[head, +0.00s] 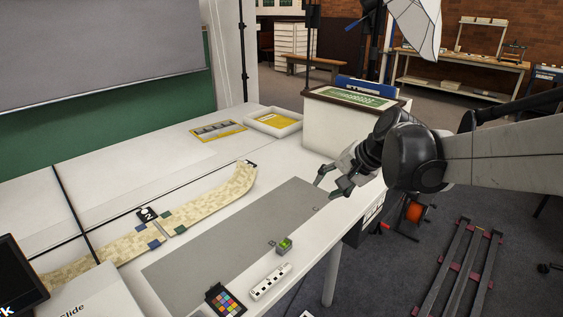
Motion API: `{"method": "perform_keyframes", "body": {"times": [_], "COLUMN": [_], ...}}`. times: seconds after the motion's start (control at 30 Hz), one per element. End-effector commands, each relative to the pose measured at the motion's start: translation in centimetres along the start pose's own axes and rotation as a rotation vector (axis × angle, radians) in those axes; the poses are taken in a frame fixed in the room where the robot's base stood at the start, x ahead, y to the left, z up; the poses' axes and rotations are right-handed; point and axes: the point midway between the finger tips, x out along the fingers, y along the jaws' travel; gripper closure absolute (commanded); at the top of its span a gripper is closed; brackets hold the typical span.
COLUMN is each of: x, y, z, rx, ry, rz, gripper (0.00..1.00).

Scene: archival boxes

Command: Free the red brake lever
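My gripper (329,187) reaches in from the right over the right edge of the white table (180,150). Its two fingertips look apart with nothing visible between them, above the far right end of the grey mat (225,235). I cannot make out a red brake lever for certain.
A small green-topped block (285,245), a white marked bar (270,281) and a colour chart (225,300) lie near the front edge. A patterned curved strip (190,212) lies left of the mat. Dark rails with red crosspieces (465,265) lie on the floor.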

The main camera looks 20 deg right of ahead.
Motion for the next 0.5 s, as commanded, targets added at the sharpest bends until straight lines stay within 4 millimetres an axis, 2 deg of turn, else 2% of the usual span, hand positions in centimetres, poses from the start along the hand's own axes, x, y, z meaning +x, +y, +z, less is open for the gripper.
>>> {"method": "perform_keyframes", "body": {"times": [0.03, 0.27, 0.5], "x": [1.1, 4.6, 8.1], "y": [0.7, 3.4, 8.1], "z": [-1.7, -8.2, -14.8], "rx": [0.048, 0.262, 0.466], "ry": [-0.006, -0.047, -0.089], "rz": [-0.019, -0.124, -0.248], "gripper": [0.69, 0.69, 0.69]}}
